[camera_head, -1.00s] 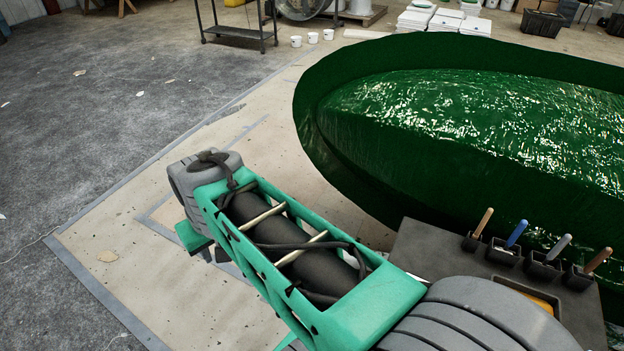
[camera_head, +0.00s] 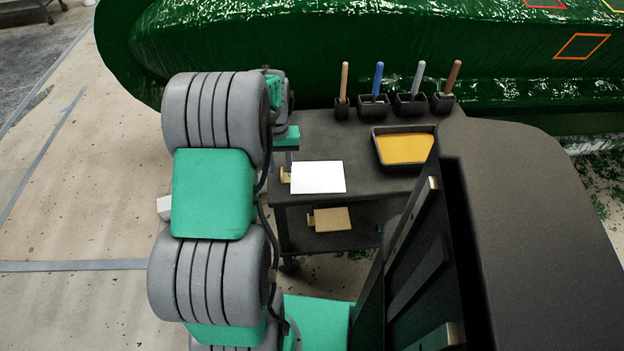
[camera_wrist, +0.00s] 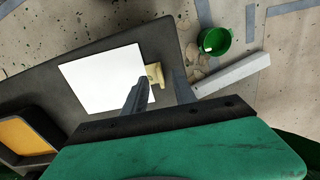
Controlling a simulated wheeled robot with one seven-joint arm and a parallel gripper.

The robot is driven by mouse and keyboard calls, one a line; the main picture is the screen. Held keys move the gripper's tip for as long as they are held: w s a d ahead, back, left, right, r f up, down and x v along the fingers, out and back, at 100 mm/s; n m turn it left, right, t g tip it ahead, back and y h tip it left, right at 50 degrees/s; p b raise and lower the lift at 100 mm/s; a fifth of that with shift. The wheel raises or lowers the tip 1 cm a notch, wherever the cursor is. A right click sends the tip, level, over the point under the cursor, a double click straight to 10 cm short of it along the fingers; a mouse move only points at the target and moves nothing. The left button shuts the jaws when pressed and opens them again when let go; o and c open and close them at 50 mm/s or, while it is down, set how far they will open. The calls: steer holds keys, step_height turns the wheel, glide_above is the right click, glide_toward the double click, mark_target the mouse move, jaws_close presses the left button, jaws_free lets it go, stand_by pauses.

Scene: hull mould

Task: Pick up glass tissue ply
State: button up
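A white sheet (camera_head: 318,177), which looks like the glass tissue ply, lies flat on the dark cart top (camera_head: 360,130) with a tan tab (camera_head: 286,175) at its left edge. In the wrist view, the white sheet (camera_wrist: 105,80) and its tab (camera_wrist: 155,75) show beyond the fingers. My gripper (camera_wrist: 162,76) is open, with its two grey fingers apart and nothing between them. The tab appears near the gap between the fingertips. In the head view, my arm hides most of the gripper, which is above the tab.
A tan tabbed piece (camera_head: 332,219) lies on the lower shelf. A black tray (camera_head: 403,148) of yellow material and several handled tools in black holders stand on the cart. The green hull mould (camera_head: 330,50) is behind. A green bucket (camera_wrist: 216,41) is on the floor.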

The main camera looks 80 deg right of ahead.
mark_target(282, 173)
step_height(282, 173, down, 4)
steer(key=shift+d+r, duration=0.1)
steer(key=shift+r, duration=0.15)
steer(key=shift+c, duration=0.3)
jaws_close()
